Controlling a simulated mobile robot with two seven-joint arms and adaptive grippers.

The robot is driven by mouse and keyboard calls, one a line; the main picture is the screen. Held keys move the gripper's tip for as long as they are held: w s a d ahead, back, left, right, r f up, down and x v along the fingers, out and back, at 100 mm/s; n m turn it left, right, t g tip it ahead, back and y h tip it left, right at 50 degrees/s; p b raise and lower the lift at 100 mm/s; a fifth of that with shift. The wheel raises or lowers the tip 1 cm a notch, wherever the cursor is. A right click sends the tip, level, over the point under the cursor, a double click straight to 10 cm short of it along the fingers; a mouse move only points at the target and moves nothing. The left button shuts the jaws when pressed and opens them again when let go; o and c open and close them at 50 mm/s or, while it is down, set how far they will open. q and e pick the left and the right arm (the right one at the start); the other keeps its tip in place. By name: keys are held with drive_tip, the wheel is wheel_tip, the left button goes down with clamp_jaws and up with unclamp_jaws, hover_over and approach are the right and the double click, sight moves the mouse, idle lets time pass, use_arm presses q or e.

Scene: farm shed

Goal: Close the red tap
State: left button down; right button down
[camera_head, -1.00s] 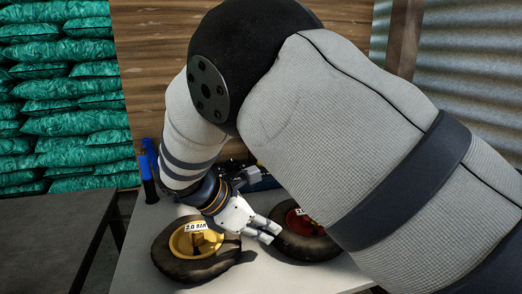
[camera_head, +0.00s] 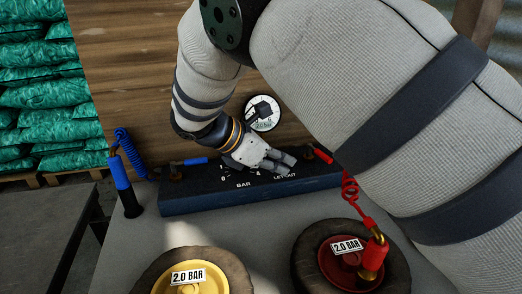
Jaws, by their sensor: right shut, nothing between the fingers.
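The red tap (camera_head: 322,154) has a small red handle. It sits at the right part of a dark panel (camera_head: 190,205) marked BAR and LET OUT, against the wooden wall. My arm hides part of the area behind it. My right gripper (camera_head: 288,166) is shut and empty, over the panel's top face. Its fingertips point right, a short gap left of the red handle. The tap with the blue handle (camera_head: 190,161) is at the panel's left end. My left gripper is not in view.
A round gauge (camera_head: 263,113) is on the wall behind the gripper. A red coiled hose (camera_head: 350,193) runs to the red wheel (camera_head: 340,265). A yellow wheel (camera_head: 208,280) lies front left. A blue chuck (camera_head: 119,172) with coiled hose stands left of the panel.

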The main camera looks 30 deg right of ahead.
drive_tip(key=x, duration=0.4)
drive_tip(key=d, duration=0.4)
drive_tip(key=shift+r+p, duration=0.3)
drive_tip(key=shift+r, duration=0.1)
